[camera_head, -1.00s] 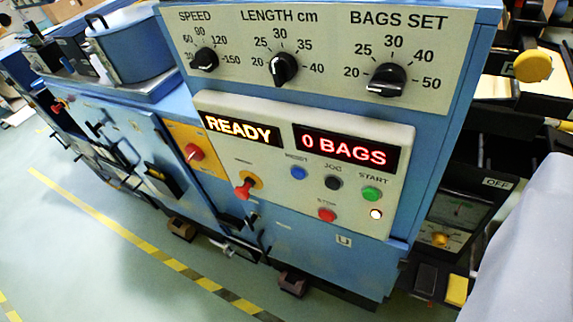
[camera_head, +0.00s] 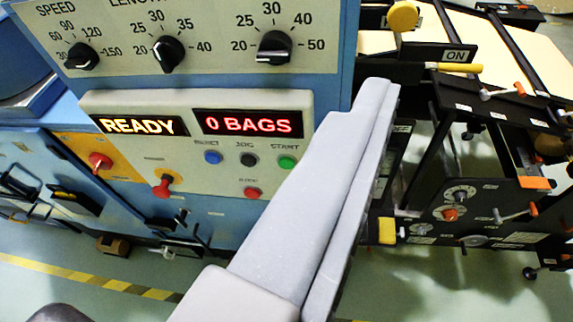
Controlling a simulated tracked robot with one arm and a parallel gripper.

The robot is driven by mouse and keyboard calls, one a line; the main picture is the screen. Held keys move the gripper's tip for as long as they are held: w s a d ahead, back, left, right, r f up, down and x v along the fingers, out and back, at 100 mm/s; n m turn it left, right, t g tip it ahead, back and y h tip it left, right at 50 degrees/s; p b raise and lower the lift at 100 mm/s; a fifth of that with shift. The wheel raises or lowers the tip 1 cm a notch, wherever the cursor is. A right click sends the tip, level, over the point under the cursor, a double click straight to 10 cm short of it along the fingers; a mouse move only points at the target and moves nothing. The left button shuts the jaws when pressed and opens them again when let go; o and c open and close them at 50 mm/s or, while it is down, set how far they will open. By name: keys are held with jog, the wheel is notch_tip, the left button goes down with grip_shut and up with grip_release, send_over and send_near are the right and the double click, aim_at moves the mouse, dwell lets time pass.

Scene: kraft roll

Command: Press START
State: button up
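The green START button (camera_head: 287,163) is at the right end of the button row on the pale control panel (camera_head: 100,103). Its label shows just above it. My gripper (camera_head: 376,90) is a pair of long grey fingers reaching up from the bottom of the view. The fingers lie together with only a thin line between them, and hold nothing. Their tips show to the right of START and higher in the picture, past the panel's right edge. The left finger's edge passes close to the button. The READY display (camera_head: 139,125) and the 0 BAGS display (camera_head: 247,123) are lit.
A blue button (camera_head: 212,157), a black JOG button (camera_head: 249,159) and a red button (camera_head: 252,193) sit near START. A red knob (camera_head: 162,187) is further left. Dials (camera_head: 275,47) are above. Black machinery with an ON plate (camera_head: 459,55) stands at the right.

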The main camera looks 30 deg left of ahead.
jog(key=shift+c, duration=0.3)
grip_shut()
dwell(1.3)
